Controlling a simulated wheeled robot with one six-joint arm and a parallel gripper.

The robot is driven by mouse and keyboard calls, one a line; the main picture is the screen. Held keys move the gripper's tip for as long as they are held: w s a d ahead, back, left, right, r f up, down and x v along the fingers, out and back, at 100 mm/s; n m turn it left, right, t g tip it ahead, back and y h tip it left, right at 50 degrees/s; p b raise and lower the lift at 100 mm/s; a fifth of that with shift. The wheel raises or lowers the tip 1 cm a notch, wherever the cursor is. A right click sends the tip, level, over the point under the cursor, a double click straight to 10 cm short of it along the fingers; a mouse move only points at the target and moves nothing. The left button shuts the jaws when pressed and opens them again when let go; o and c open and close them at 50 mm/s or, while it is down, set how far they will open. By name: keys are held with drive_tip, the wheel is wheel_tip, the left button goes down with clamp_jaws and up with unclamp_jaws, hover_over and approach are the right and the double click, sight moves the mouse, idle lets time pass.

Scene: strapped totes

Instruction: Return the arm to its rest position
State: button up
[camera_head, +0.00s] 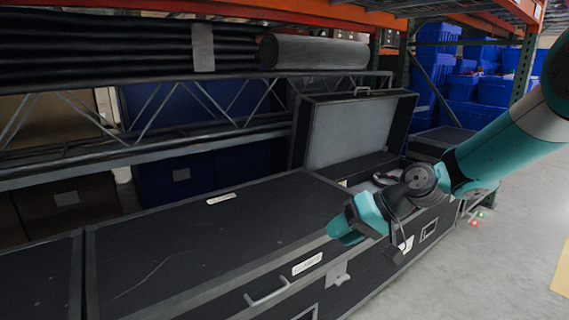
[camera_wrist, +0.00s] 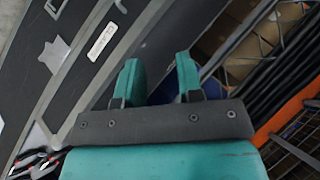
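My teal arm reaches in from the right in the head view, and my gripper (camera_head: 347,228) hangs over the front edge of a large black case (camera_head: 220,225). In the wrist view my gripper (camera_wrist: 158,75) has two teal fingers standing apart with nothing between them. The fingers appear clear of the case lid. No object is held. Behind my wrist a second black case (camera_head: 360,130) stands with its lid raised, and some contents inside are partly hidden by my arm.
A shelf rack with an orange beam (camera_head: 230,10) and a metal truss (camera_head: 200,125) runs behind the cases. A grey roll (camera_head: 314,52) lies on the shelf. Blue bins (camera_head: 465,85) are stacked at the back right. The concrete floor (camera_head: 500,250) at the right is mostly clear.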

drive_tip(key=s+d+r+n+g+h, duration=0.1)
drive_tip(key=s+r+n+h, duration=0.2)
drive_tip(key=s, duration=1.1)
drive_tip(key=s+d+r+n+g+h, duration=0.15)
drive_tip(key=s+r, duration=0.25)
drive_tip(key=s, duration=1.1)
wheel_tip(320, 180, up, 26)
drive_tip(key=p, duration=2.6)
drive_tip(key=shift+w+d+r+h, duration=0.15)
drive_tip(key=shift+d+r+h, duration=0.05)
drive_tip(key=shift+h, duration=0.15)
drive_tip(key=shift+m, duration=0.25)
